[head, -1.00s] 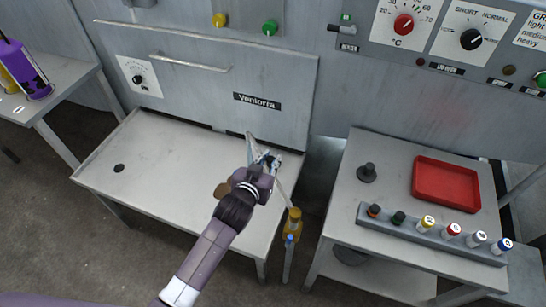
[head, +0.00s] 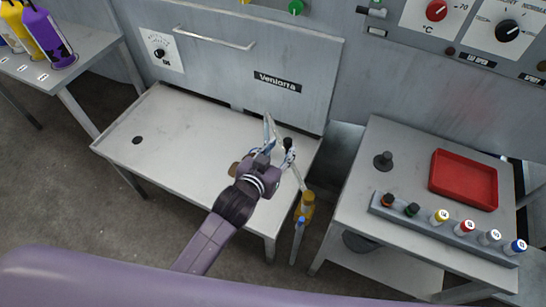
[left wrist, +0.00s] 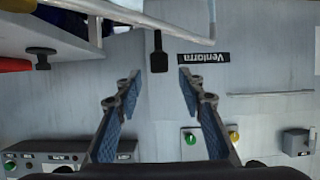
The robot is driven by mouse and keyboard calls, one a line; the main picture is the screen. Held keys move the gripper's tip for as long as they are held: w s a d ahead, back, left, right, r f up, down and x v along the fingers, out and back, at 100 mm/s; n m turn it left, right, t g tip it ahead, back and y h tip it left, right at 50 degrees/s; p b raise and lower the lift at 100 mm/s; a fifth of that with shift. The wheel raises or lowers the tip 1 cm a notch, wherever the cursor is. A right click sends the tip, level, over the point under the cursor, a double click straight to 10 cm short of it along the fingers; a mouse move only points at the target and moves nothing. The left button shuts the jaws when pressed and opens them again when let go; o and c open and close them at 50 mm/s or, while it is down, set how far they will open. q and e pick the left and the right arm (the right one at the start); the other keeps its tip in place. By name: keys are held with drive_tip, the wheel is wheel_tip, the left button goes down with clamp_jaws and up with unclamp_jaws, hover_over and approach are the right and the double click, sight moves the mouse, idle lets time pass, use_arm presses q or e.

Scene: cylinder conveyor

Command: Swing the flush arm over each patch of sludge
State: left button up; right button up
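The flush arm is a thin pale tube on a yellow pivot (head: 305,203) at the right front corner of the steel table (head: 195,150). Its black grip (head: 288,143) stands near my left gripper (head: 278,144). In the left wrist view, the tube (left wrist: 140,17) crosses the top and the black grip (left wrist: 157,55) hangs centred just beyond the gap of my open, empty left gripper (left wrist: 159,82). The fingers do not appear to touch it. A small dark hole (head: 137,139) is in the table's left part. I make out no sludge patch on the visible tabletop. My right gripper is out of view.
A grey machine panel labelled Ventorra (head: 277,82) with a bar handle (head: 213,32) rises behind the table. A side table at right holds a red tray (head: 463,180) and a rack of coloured-cap vials (head: 440,230). Purple and yellow bottles (head: 48,35) stand at far left.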

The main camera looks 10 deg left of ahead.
use_arm(q)
drive_tip(key=v, duration=0.6)
drive_tip(key=shift+s, duration=0.15)
idle(1.0)
